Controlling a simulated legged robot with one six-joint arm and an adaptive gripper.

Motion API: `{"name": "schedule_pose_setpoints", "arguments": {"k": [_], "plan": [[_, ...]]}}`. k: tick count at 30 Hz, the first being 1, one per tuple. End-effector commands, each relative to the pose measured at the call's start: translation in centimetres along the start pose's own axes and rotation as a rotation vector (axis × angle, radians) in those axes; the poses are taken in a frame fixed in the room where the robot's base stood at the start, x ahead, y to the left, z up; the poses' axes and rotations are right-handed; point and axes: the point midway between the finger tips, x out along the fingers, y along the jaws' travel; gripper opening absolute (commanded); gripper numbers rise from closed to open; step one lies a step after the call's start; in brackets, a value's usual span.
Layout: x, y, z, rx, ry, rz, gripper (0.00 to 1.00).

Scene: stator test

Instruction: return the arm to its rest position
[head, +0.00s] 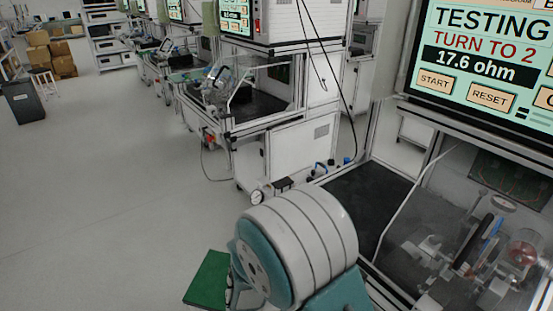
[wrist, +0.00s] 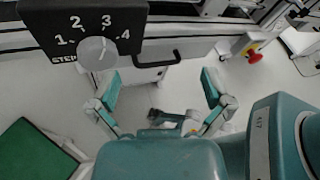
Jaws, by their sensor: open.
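My gripper (wrist: 160,84) shows in the wrist view with its two teal and grey fingers spread wide apart. Nothing is between the fingertips. A black switch box (wrist: 60,32) marked 1 to 4 is at the upper left, beyond the left finger. Its round grey knob (wrist: 97,53) stands clear of the fingers; I cannot tell surely which number it points to. In the head view, a large white and teal part of my arm fills the lower middle, and my gripper is not visible there.
The test bench screen (head: 490,60) reads TESTING, TURN TO 2, 17.6 ohm. A clear-walled enclosure (head: 470,240) with fixtures is below it. A black handle (wrist: 150,60) and red button (wrist: 255,56) are near the gripper. A green panel (head: 207,278) is low down. Open floor (head: 100,190) lies left.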

Motion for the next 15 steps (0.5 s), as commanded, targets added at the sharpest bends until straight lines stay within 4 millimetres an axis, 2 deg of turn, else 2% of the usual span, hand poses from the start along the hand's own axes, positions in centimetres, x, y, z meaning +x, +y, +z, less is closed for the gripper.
{"name": "schedule_pose_setpoints", "arguments": {"k": [1,3,15], "plan": [[0.4,-1.0,1.1,0.08,0.062,-0.033,1.0],[0.8,-2.4,2.1,0.187,0.148,-0.079,1.0],[1.1,-9.3,6.2,0.836,0.611,-0.33,1.0]]}}
